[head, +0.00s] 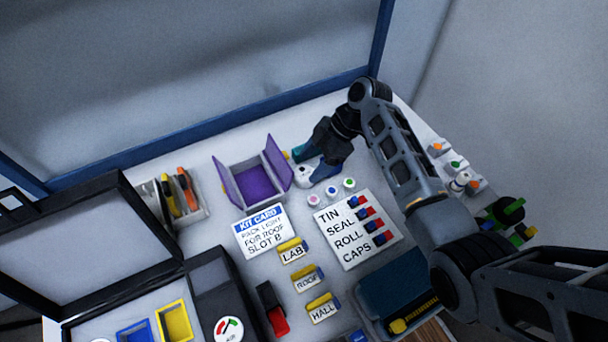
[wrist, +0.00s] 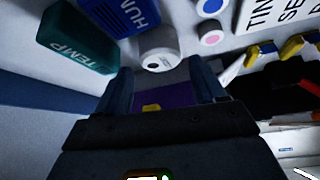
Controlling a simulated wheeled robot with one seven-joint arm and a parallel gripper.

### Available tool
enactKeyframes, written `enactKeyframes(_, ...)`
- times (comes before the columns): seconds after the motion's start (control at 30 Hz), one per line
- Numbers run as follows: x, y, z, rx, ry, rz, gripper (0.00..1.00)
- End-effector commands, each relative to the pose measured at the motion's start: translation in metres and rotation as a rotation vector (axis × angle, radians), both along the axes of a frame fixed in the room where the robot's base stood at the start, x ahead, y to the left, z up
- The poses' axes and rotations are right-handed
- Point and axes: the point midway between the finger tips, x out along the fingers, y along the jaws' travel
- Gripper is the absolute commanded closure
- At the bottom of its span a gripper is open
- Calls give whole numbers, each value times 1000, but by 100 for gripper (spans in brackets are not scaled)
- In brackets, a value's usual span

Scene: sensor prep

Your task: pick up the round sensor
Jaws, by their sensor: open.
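The round sensor (wrist: 158,60) is a white puck with a small dark spot on top. In the wrist view it sits just beyond my fingertips, roughly centred between them and apart from both. In the head view the round sensor (head: 304,173) lies on the table right of the purple box, partly crowded by my gripper. My gripper (wrist: 163,88) is open with nothing between its fingers. In the head view my gripper (head: 316,160) is low over the sensors, and its fingertips are hard to make out.
A green TEMP block (wrist: 77,40) and a blue HUM block (wrist: 122,14) stand close to the round sensor. The open purple box (head: 255,186) is to its left. Small caps (head: 331,191) and a label card (head: 340,235) lie in front. A kit card (head: 261,232) lies left of that.

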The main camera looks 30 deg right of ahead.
Motion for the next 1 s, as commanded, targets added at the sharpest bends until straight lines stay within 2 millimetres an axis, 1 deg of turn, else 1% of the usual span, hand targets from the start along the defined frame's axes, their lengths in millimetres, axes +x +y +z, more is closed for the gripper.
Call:
enactKeyframes(0.2,2,16,-28,0,2,2,31)
enactKeyframes(0.3,3,21,-36,0,0,1,31)
enactKeyframes(0.4,4,24,-41,0,1,1,31)
enactKeyframes(0.63,4,24,-41,0,0,0,32)
enactKeyframes(1.0,4,24,-41,0,0,0,67)
